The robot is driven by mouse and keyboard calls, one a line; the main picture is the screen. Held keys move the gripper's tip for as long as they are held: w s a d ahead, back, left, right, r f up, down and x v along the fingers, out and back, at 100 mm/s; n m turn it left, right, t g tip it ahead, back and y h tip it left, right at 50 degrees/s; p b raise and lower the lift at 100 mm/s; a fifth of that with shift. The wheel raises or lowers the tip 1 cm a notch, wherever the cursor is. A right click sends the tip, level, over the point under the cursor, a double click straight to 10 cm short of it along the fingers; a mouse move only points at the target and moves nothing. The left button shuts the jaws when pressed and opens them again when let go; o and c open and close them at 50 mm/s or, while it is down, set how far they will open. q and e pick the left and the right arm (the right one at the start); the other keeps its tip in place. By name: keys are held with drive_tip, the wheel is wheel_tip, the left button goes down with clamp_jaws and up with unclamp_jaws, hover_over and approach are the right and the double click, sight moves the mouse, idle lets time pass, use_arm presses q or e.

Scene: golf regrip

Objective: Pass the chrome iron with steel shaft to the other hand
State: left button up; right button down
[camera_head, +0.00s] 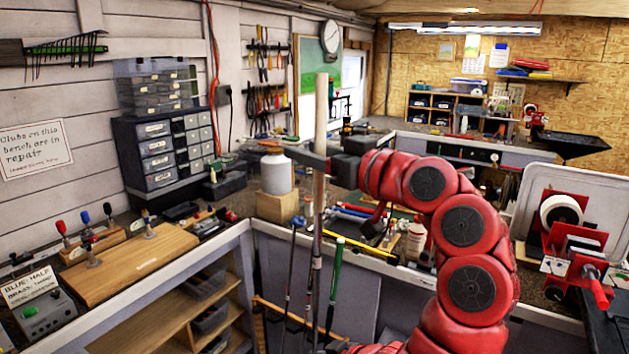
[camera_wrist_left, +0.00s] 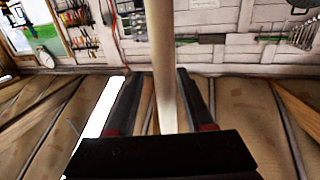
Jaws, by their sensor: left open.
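A long upright rod with a pale tan upper part (camera_head: 321,110) stands in the middle of the head view. Below, it narrows to a greyish shaft among other clubs; its lower end is hidden, so I cannot confirm it is the chrome iron. My left gripper (camera_head: 317,162) is open at the rod's mid-height, its dark fingers reaching left from my red arm. In the left wrist view the tan rod (camera_wrist_left: 163,70) runs between the two spread fingers (camera_wrist_left: 160,105). No club head is clear. My right gripper is not seen.
Several clubs, one with a green grip (camera_head: 335,275), stand below the bench edge. A white bottle (camera_head: 275,174) on a wooden block (camera_head: 278,205) is close to the left fingers. A drawer cabinet (camera_head: 160,155) stands left; a red-framed machine (camera_head: 575,245) stands right.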

use_arm(q)
clamp_jaws()
idle(1.1)
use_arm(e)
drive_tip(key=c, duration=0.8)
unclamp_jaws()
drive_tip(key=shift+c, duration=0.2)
